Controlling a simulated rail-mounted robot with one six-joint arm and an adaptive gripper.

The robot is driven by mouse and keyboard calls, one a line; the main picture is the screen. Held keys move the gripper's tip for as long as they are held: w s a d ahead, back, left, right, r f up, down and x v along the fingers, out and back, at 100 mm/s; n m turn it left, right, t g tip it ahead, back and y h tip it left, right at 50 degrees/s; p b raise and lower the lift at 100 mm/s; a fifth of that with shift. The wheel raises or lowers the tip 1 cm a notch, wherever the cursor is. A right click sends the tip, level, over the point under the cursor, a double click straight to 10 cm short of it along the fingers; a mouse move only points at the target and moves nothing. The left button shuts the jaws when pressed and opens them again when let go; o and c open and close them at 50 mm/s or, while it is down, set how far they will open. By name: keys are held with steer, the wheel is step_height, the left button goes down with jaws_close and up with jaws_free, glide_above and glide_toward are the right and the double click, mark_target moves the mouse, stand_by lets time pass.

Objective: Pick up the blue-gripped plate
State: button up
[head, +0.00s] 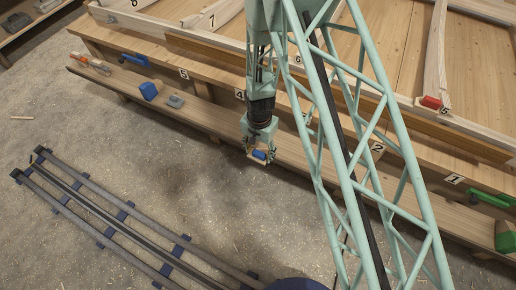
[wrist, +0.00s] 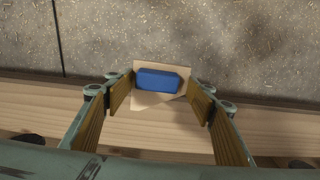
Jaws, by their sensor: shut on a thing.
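The blue-gripped plate (wrist: 158,100) is a small pale wooden plate with a blue block-shaped grip (wrist: 157,80) on its top. In the wrist view it sits between the two fingers of my gripper (wrist: 160,103). My gripper is shut on it, with the finger tips at its left and right sides. In the head view the blue grip (head: 260,155) shows at the lower end of my gripper (head: 259,151), by the front edge of the low wooden ledge. I cannot tell how high the plate is above the ledge.
The low ledge (head: 205,122) runs along the workbench and carries a blue box (head: 148,91), a grey tool (head: 176,101), and orange-handled tool (head: 93,65) at left. A green-handled tool (head: 489,199) lies at right. Dark rails (head: 110,215) lie on the floor; floor between is clear.

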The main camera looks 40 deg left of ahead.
steer(key=shift+r, duration=0.1)
stand_by(0.7)
steer(key=shift+r+b, duration=0.35)
steer(key=shift+r, duration=1.6)
steer(key=shift+d, duration=0.1)
